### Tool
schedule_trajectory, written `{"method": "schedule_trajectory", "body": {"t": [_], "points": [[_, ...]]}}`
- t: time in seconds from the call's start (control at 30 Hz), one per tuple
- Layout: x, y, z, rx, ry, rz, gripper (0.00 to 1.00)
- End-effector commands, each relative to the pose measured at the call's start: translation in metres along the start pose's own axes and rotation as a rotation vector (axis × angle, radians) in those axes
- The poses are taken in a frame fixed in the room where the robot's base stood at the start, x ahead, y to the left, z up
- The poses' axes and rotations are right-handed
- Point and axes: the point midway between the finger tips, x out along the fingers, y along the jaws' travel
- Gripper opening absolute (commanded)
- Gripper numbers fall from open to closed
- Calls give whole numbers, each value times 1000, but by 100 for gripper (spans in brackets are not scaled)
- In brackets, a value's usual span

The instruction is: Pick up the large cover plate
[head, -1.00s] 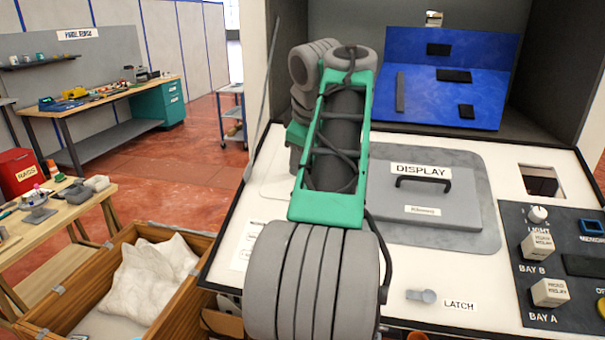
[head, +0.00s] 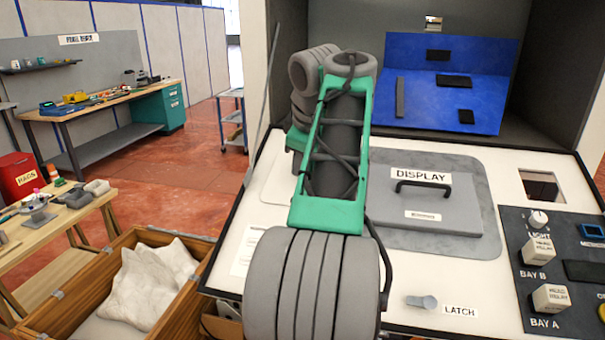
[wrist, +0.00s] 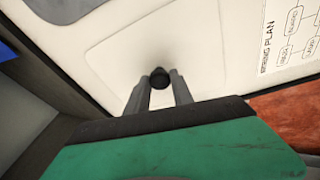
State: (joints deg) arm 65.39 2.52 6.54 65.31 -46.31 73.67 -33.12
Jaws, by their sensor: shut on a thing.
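A pale, round-cornered plate, which looks like the large cover plate (wrist: 118,54), lies on the white panel in the wrist view. A dark round knob (wrist: 160,74) stands on it. My gripper (wrist: 161,83) is shut on this knob, one grey finger on each side. The plate looks flat against the panel; I cannot tell whether there is a gap under it. In the head view only the left edge of the plate (head: 272,188) shows, because my arm covers the rest and hides the gripper.
Right of my arm is the DISPLAY cover (head: 425,210) with a black handle. A latch (head: 422,302) and a switch panel (head: 560,262) are further right. A blue stand (head: 445,95) is behind. A wooden crate (head: 75,275) with a white sack stands at the left.

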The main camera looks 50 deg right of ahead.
Motion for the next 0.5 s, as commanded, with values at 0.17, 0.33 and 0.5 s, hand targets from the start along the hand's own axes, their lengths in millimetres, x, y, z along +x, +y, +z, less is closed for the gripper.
{"method": "schedule_trajectory", "body": {"t": [0.17,0.33,0.5], "points": [[-2,1,-1,0,1,2,0],[-17,8,-5,1,1,2,0],[-55,20,-4,3,-1,5,0]]}}
